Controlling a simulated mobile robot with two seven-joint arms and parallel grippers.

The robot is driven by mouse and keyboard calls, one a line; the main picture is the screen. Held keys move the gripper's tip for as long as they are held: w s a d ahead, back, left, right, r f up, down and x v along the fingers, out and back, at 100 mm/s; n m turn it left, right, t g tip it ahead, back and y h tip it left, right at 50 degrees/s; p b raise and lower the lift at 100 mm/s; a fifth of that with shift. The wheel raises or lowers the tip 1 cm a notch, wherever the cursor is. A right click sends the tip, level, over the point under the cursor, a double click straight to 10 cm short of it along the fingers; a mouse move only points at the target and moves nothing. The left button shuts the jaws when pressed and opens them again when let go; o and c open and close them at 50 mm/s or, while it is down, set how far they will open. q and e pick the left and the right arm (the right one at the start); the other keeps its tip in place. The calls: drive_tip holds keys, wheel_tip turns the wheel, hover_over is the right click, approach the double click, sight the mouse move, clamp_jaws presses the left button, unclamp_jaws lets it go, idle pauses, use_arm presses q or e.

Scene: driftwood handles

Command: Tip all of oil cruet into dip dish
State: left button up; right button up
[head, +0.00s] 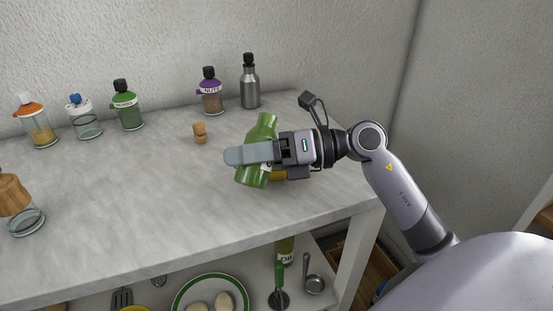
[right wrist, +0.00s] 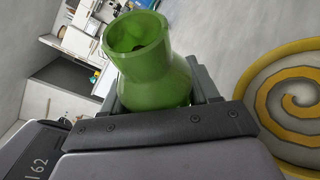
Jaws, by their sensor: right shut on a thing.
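The green oil cruet (head: 264,127) is in my right gripper (head: 250,154), which is shut around its body above the counter. The cruet leans a little, with its narrower neck end up in the head view. In the right wrist view its open mouth shows at the top of the green cruet (right wrist: 140,50); I cannot tell how much oil is inside. A dish with a yellow rim and yellow spiral (right wrist: 290,98), apparently the dip dish, is right of the cruet there. In the head view only a yellow bit (head: 279,175) shows under my gripper. My left gripper is out of view.
A cork stopper (head: 200,133) stands on the counter (head: 130,190). Several jars and a steel bottle (head: 250,85) line the back by the wall. A wooden-lidded jar (head: 18,205) is at the left. A shelf below holds a plate (head: 188,297) and utensils.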

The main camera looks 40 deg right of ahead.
sight(242, 176)
drive_tip(key=shift+n+h, duration=0.4)
drive_tip(key=shift+n, duration=0.1)
drive_tip(key=shift+s+a+n+h, duration=0.25)
drive_tip(key=shift+n+h, duration=0.15)
drive_tip(key=shift+n, duration=0.3)
drive_tip(key=shift+s+a+f+n+h+b, duration=0.1)
drive_tip(key=shift+a+f+n+h+b, duration=0.1)
drive_tip(key=shift+f+n+b, duration=0.3)
drive_tip(key=shift+s+a+f+n+h+b, duration=0.1)
drive_tip(key=shift+f+n+h+b, duration=0.1)
drive_tip(key=shift+f+b, duration=0.5)
drive_tip(key=shift+a+r+n+h, duration=0.1)
drive_tip(key=shift+r+n+h, duration=0.1)
drive_tip(key=shift+n+h, duration=0.2)
drive_tip(key=shift+s+a+f+n, duration=0.1)
drive_tip(key=shift+f+n, duration=0.1)
drive_tip(key=shift+n, duration=0.1)
drive_tip(key=shift+f+h+b, duration=0.3)
drive_tip(key=shift+f+b, duration=0.05)
drive_tip(key=shift+b, duration=0.2)
drive_tip(key=shift+s+a+f+n+t+h+b, duration=0.15)
drive_tip(key=shift+f+n+t+h+b, duration=0.15)
drive_tip(key=shift+f+n+b, duration=0.15)
wheel_tip(242, 176, up, 6)
drive_tip(key=p, duration=0.4)
drive_tip(key=shift+r, duration=0.15)
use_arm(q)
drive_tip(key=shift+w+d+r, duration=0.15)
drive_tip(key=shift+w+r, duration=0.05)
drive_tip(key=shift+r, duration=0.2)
